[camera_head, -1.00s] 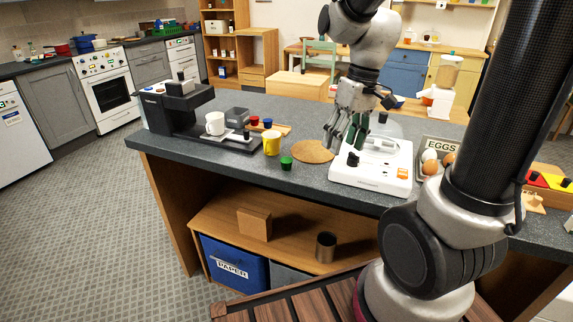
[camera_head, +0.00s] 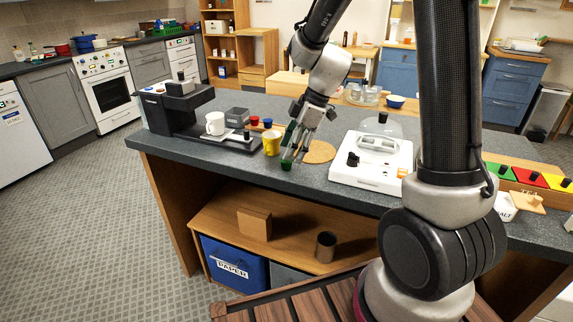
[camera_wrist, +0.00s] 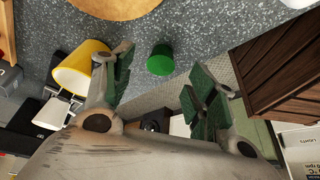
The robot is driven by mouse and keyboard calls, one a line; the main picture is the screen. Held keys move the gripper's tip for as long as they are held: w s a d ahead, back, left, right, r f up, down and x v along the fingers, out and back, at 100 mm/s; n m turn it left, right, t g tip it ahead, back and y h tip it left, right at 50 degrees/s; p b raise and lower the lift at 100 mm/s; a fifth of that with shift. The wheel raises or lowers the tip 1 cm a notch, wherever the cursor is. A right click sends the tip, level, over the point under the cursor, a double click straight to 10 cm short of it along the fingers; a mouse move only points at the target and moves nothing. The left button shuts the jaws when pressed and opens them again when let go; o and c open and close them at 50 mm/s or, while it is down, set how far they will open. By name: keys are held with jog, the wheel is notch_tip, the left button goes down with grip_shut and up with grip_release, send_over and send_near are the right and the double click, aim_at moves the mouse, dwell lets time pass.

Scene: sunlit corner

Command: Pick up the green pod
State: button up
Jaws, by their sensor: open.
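The green pod (camera_head: 287,166) is a small dark-green cup near the front edge of the grey counter, right of the yellow mug. In the wrist view the pod (camera_wrist: 160,60) stands clear between and beyond my two green-padded fingers. My gripper (camera_head: 294,152) is open, tilted down over the pod, its fingers partly covering it in the head view. In the wrist view my gripper (camera_wrist: 157,75) holds nothing, and I see no contact with the pod.
The yellow mug (camera_head: 271,144) is close left of my fingers. A round cork mat (camera_head: 319,152) lies just right, then a white appliance (camera_head: 365,176). The coffee machine (camera_head: 180,108) and a white cup (camera_head: 215,123) stand further left. The counter's front edge is close.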

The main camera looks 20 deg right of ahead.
aim_at(287, 164)
jog(key=x, duration=0.3)
jog(key=shift+a+f, duration=0.1)
jog(key=c, duration=0.8)
